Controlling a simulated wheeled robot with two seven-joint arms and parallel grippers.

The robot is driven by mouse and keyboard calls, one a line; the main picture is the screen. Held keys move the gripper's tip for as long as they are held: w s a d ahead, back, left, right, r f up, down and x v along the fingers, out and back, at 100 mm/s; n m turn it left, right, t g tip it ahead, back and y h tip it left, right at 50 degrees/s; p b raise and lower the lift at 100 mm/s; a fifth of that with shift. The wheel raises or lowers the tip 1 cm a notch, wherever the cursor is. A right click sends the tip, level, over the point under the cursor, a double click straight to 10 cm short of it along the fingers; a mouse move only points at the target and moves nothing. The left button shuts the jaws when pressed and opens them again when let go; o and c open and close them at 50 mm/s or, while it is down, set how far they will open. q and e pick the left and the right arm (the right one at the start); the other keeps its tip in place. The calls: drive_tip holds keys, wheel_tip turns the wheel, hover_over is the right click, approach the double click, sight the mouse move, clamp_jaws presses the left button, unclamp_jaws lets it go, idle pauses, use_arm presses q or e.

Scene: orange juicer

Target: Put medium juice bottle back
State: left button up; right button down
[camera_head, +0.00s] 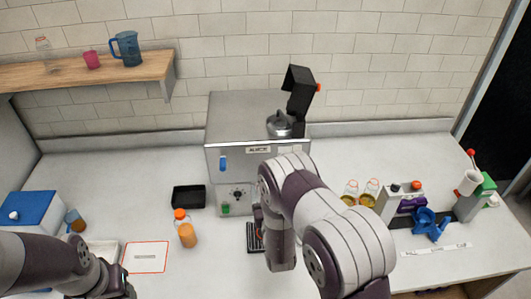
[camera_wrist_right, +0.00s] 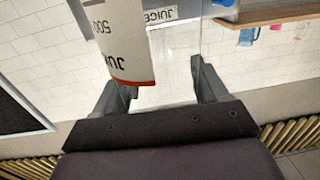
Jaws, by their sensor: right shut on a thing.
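My right gripper (camera_wrist_right: 162,88) is shut on a clear juice bottle whose white label (camera_wrist_right: 125,40) reads "JU…" and "500", with a red band, in the right wrist view. I take it as the medium juice bottle; only part of it shows. In the head view my right arm hides that gripper and what it holds. Another bottle (camera_head: 186,232), with orange juice and an orange cap, stands on the counter left of the arm. My left gripper (camera_head: 122,288) is at the lower left, partly cut off; its jaws are unclear.
A steel juicer (camera_head: 225,130) stands at the back middle, with a black tray (camera_head: 188,197) to its left. A red-outlined mat (camera_head: 146,257) lies bare on the counter. A wall shelf (camera_head: 90,71) holds a blue jug (camera_head: 127,48). Glasses (camera_head: 350,192) and devices (camera_head: 430,222) stand at right.

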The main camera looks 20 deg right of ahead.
drive_tip(key=s+a+f+n+y, duration=0.2)
drive_tip(key=s+f+y, duration=0.1)
drive_tip(key=s+f, duration=0.2)
drive_tip(key=shift+s+f, duration=0.2)
drive_tip(key=shift+s, duration=0.9)
